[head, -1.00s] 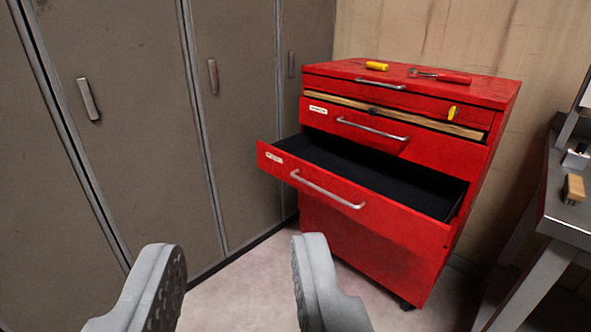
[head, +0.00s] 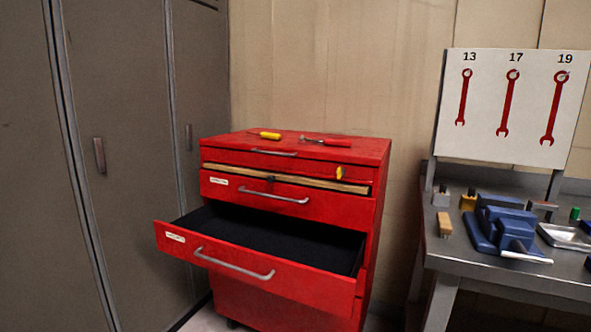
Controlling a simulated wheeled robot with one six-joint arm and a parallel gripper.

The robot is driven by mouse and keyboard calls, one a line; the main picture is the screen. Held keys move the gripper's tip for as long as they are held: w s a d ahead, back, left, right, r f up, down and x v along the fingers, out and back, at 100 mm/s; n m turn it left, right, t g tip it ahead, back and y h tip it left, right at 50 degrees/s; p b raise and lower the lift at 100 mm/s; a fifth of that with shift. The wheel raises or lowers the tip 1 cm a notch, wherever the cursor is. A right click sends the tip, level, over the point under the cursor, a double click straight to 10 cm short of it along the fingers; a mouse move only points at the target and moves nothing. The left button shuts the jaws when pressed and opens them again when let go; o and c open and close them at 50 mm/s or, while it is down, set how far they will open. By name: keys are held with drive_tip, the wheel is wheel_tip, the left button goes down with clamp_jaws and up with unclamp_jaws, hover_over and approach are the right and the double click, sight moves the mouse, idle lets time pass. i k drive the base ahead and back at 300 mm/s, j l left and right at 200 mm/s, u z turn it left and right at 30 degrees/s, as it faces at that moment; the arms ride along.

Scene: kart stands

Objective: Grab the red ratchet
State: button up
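A tool with a red handle and a metal head, which looks like the red ratchet (head: 331,141), lies on top of the red tool cabinet (head: 384,170), towards the right of the top. It is small in the picture, so its details are hard to tell. My gripper is out of the picture now, so its state does not show.
A yellow-handled tool (head: 265,135) lies left of the ratchet. The cabinet's lower drawer (head: 290,287) stands far out. The upper drawer (head: 290,207) is slightly open, and a yellow object (head: 340,173) shows above it. Lockers (head: 110,220) stand left, a workbench (head: 470,262) right.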

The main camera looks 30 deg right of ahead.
sight(302, 140)
drive_tip(key=i+l+z, duration=0.2)
drive_tip(key=i, duration=0.45)
drive_tip(key=i+l+z, duration=0.2)
drive_tip(key=i, duration=0.5)
drive_tip(key=i+l+z, duration=0.15)
drive_tip(key=i, duration=0.55)
